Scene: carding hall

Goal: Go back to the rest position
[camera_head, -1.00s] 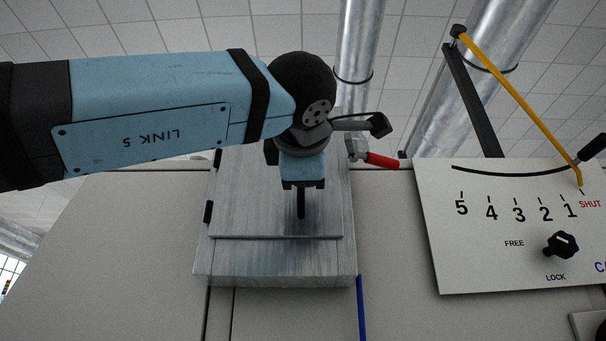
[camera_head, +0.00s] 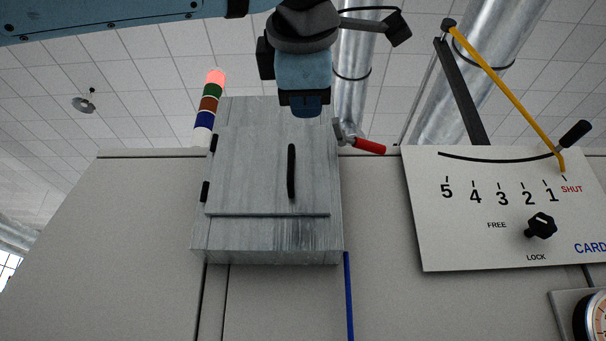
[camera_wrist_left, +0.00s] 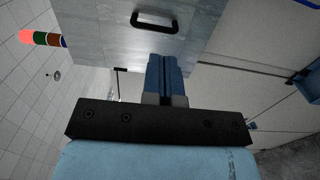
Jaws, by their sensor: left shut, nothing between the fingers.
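My left gripper (camera_head: 305,108) shows at the top middle of the head view, above the grey metal box and in front of its upper part. In the left wrist view its blue fingers (camera_wrist_left: 165,75) are together with nothing between them. The box's door (camera_head: 250,170) is closed, and its black handle (camera_head: 291,171) stands clear below the gripper. The handle also shows in the left wrist view (camera_wrist_left: 155,22), apart from the fingers. My right gripper is in neither view.
A white panel (camera_head: 470,255) with a scale of 5 to 1, a black knob (camera_head: 541,226) and a yellow lever (camera_head: 505,88) stands to the right. A red-handled lever (camera_head: 368,146) juts out beside the box. A signal lamp (camera_head: 209,100) rises behind it. A gauge (camera_head: 596,318) sits lower right.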

